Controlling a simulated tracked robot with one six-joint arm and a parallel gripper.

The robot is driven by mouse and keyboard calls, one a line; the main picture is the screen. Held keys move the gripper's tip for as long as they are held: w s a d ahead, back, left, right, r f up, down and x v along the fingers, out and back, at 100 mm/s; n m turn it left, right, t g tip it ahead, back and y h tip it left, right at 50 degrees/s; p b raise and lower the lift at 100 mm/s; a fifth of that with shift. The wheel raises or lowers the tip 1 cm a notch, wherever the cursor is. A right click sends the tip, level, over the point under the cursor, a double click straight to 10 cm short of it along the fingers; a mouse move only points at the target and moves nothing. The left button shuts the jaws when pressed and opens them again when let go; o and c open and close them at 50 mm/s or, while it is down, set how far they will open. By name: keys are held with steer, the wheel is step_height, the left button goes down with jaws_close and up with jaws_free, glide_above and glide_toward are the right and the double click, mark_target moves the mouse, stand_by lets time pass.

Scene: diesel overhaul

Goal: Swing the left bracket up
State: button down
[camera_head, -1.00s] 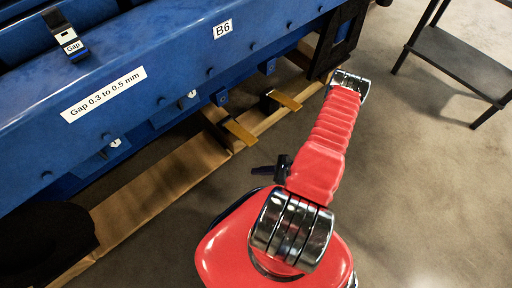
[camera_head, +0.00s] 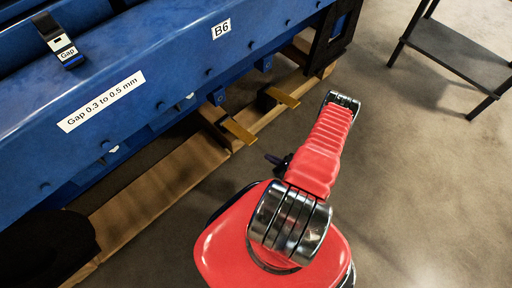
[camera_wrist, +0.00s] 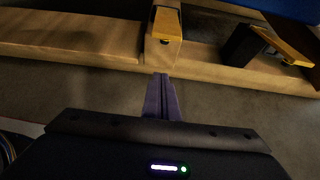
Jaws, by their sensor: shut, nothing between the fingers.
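The left bracket (camera_head: 238,131) is a gold-yellow flat bar that sticks out from below the blue engine side, near the wooden beam. In the wrist view the left bracket (camera_wrist: 167,22) is at the top centre, over a wooden block. The right bracket (camera_head: 283,97) is a similar gold bar; in the wrist view it (camera_wrist: 282,46) is tilted at the upper right. My gripper (camera_wrist: 162,78) is shut and empty, its purple-grey fingers pointing towards the left bracket and apart from it. In the head view my gripper (camera_head: 272,158) shows only partly, beside my red arm.
The blue engine body (camera_head: 170,65) with labels fills the upper left. Wooden beams (camera_head: 160,183) lie on the floor below it. A dark side table (camera_head: 460,50) stands at the upper right. The floor between is clear.

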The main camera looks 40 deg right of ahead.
steer(key=shift+w, duration=0.1)
steer(key=x, duration=1)
steer(key=r, duration=0.4)
steer(key=shift+w+a, duration=0.1)
steer(key=shift+w, duration=0.2)
steer(key=shift+r, duration=0.1)
stand_by(0.6)
